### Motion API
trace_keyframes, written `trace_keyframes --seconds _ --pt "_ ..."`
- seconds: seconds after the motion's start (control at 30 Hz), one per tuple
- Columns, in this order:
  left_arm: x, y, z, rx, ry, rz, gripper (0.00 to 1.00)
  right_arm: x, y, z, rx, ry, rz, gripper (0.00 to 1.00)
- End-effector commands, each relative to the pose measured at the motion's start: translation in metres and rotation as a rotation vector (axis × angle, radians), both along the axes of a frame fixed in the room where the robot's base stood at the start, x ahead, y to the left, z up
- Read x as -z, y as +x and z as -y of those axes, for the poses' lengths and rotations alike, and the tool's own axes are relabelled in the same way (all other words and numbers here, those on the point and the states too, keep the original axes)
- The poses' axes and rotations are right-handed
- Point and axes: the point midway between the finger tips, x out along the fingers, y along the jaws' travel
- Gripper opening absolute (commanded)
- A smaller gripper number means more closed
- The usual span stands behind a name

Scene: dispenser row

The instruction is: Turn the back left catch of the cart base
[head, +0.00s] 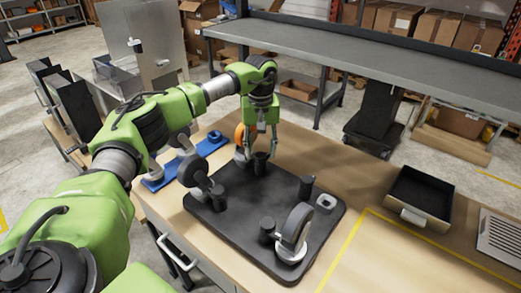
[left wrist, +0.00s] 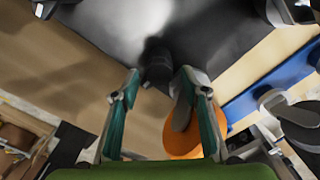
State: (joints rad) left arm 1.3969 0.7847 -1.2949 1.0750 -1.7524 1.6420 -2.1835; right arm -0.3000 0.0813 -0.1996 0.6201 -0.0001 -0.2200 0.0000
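The cart base is a black plate (head: 240,222) on the wooden table, with several dark upright posts. A grey caster wheel (head: 297,230) stands at its front right. An orange wheel (head: 239,135) is at the back, partly hidden by my gripper; it also shows in the left wrist view (left wrist: 184,137). My left gripper (head: 261,146) is open and points down over the dark post (head: 261,164) at the back. In the left wrist view that post (left wrist: 158,62) appears between the spread fingertips (left wrist: 160,76). I cannot tell whether they touch it. My right gripper is out of view.
A blue holder (head: 213,144) lies behind the plate's left side. A black open tray (head: 418,196) and a grey vented panel (head: 501,236) are on the right. A grey shelf (head: 400,63) runs behind. The table between plate and tray is clear.

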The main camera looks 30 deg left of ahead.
Motion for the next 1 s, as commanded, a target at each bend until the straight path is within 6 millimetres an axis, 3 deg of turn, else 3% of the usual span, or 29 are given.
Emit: trace_keyframes --seconds 0.23,0.7,1.0 --pt "-0.015 0.001 0.000 0.000 -0.001 0.002 0.41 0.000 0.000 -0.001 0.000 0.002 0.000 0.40" --pt "-0.105 0.000 0.000 0.000 0.000 0.003 0.41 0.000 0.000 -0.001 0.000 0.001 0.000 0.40" --pt "-0.121 0.000 0.000 0.000 0.000 0.000 0.41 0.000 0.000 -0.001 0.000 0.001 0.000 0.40"
